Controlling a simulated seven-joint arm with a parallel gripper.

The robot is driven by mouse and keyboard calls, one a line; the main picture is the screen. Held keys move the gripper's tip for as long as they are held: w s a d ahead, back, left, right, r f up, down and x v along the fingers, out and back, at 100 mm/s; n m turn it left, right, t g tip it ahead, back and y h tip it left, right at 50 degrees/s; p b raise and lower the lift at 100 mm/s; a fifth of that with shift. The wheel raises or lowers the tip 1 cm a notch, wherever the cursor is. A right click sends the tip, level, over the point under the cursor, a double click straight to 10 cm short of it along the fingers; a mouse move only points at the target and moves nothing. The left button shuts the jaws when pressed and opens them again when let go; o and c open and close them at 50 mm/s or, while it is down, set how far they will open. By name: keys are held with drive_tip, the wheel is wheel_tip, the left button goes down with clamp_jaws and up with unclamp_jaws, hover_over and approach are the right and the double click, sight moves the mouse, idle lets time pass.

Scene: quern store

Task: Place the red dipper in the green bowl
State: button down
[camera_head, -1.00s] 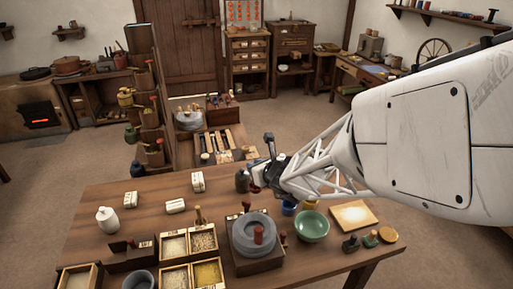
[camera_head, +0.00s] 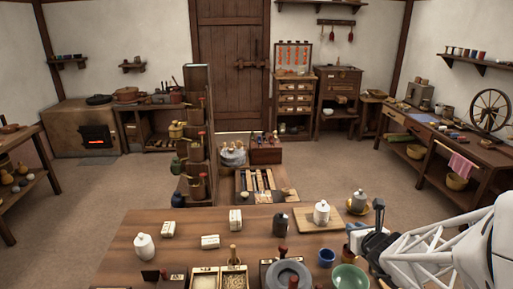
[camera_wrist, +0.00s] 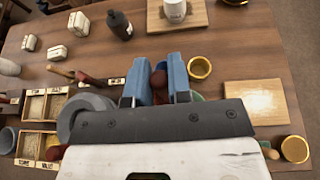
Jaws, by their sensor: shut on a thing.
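My gripper (camera_wrist: 160,62) shows two blue fingers in the wrist view, closed around a reddish-brown rounded piece, the red dipper (camera_wrist: 158,80). Most of the dipper is hidden by the fingers and the gripper body. In the head view my gripper (camera_head: 362,236) is over the right part of the table, and the dipper cannot be made out clearly. The green bowl (camera_head: 349,278) stands at the bottom edge, just below and left of my gripper there. In the wrist view only a sliver of the bowl (camera_wrist: 197,97) shows behind the gripper.
A blue cup (camera_head: 327,257) stands left of my gripper, close to the bowl. A grey quern (camera_head: 288,272) is left of the bowl. A dark bottle (camera_wrist: 118,25), a brass-coloured cup (camera_wrist: 200,68) and a pale-topped board (camera_wrist: 255,95) are around the gripper.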

drive_tip(key=shift+s+d+m+h, duration=0.3)
drive_tip(key=shift+s+d+h, duration=0.1)
drive_tip(key=shift+s+d, duration=0.45)
drive_tip(key=shift+d+f, duration=0.1)
drive_tip(key=shift+f, duration=2.5)
drive_tip(key=shift+f, duration=2.9)
drive_tip(key=shift+f, duration=2.1)
drive_tip(key=shift+f, duration=0.1)
drive_tip(key=c, duration=1.1)
unclamp_jaws()
